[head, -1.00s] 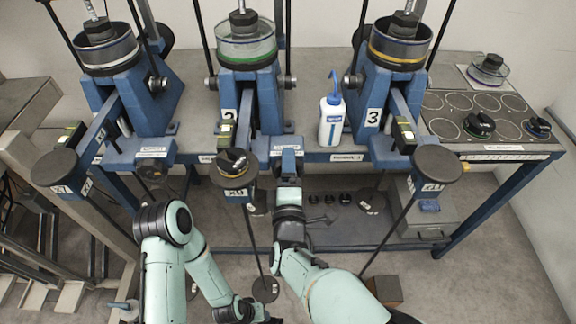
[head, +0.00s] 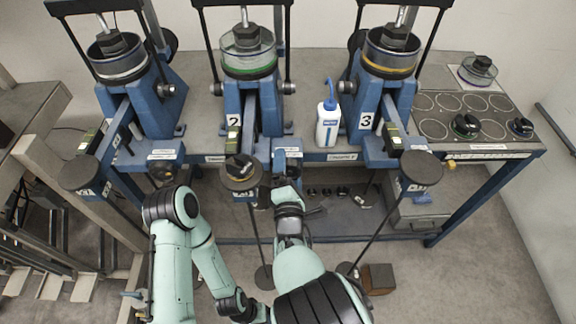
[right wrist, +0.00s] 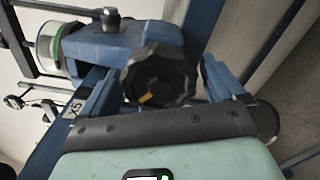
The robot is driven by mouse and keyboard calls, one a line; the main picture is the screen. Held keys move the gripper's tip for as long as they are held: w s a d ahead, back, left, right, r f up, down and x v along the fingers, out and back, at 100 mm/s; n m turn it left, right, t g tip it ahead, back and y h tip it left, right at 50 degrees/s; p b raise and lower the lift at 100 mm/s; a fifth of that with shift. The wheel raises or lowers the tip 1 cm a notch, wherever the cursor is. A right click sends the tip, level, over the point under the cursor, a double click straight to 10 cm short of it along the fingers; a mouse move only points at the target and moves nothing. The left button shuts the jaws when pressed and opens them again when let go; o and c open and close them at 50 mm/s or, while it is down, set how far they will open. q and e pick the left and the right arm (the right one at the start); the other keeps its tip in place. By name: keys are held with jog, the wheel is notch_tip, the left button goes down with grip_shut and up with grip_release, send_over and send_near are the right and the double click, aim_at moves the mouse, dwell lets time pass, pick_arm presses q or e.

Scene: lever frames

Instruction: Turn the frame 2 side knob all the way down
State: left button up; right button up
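Frame 2 (head: 233,104) is the middle blue lever frame, with a green-banded cup on top and weights on its lever. In the right wrist view its side knob (right wrist: 158,78) is black and ribbed, with an orange mark on its face. My right gripper (head: 281,173) is at the front of frame 2, just right of the lever's hanging weights. In the right wrist view its blue fingers stand apart on either side of the knob; I cannot tell whether they touch it. The head view does not show the knob clearly. My left arm is folded at lower left, its gripper out of sight.
Frame 1 (head: 150,112) and frame 3 (head: 383,112) stand on either side. A white bottle (head: 328,128) stands between frames 2 and 3. Round weights hang from frame 2's lever (head: 241,172), close to my right gripper. A plate with weights (head: 470,118) lies at the right.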

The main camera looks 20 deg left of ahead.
jog(key=p+v, duration=0.1)
jog(key=v, duration=0.3)
jog(key=shift+s+d+r, duration=0.1)
jog(key=shift+s+d, duration=0.05)
jog(key=shift+s, duration=0.15)
jog(key=shift+s+d+p, duration=0.2)
jog(key=shift+s+p, duration=0.1)
jog(key=shift+s, duration=0.4)
